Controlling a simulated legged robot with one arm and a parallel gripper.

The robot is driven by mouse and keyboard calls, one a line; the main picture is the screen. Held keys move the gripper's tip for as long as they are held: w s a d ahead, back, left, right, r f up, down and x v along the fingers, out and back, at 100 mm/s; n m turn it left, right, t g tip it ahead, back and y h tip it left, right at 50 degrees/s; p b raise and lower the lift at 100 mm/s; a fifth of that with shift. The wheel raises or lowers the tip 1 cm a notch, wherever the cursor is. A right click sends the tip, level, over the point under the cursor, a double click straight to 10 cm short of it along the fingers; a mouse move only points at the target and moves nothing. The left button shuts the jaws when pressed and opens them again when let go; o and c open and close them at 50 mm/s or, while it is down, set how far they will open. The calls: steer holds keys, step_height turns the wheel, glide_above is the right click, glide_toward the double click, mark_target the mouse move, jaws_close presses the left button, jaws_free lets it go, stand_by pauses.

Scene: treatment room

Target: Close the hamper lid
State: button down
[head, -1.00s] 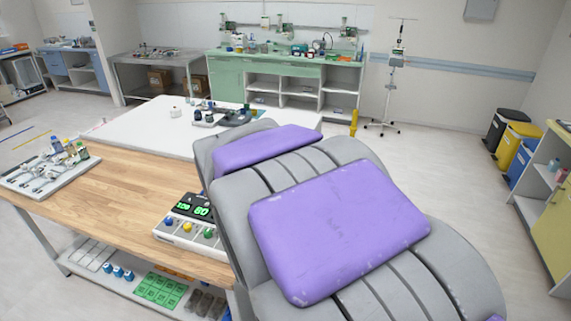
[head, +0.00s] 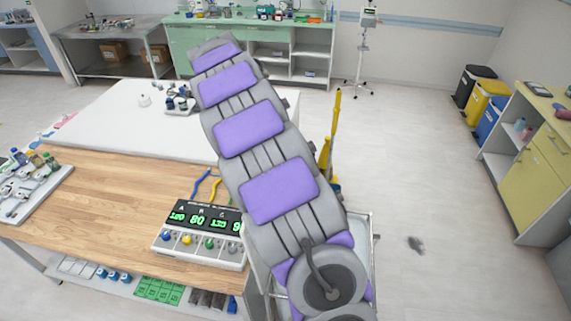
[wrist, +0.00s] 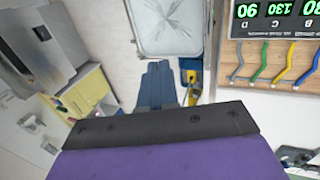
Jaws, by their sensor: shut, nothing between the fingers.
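What looks like the hamper (wrist: 165,25) is at the top of the wrist view, a pale creased square inside a metal frame. I cannot tell whether the creased surface is a lid or an open liner. In the head view a metal-framed side of it (head: 365,262) shows at the right of my arm, which hides most of it. My gripper (wrist: 158,68) is shut and empty. Its blue-grey fingers point towards the hamper's edge in the wrist view, apparently apart from it. In the head view the fingers are hidden behind my stretched-out grey and purple arm.
A wooden table (head: 110,205) with a display unit (head: 200,233) stands left of my arm. A yellow upright object (head: 335,115) stands just beyond the hamper. Bins (head: 485,100) and a yellow cabinet (head: 535,150) are at the right.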

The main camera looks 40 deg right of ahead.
steer(key=s+d+f, duration=0.4)
steer(key=s+f, duration=0.2)
steer(key=f, duration=0.3)
steer(key=shift+d, duration=0.25)
stand_by(0.6)
stand_by(1.2)
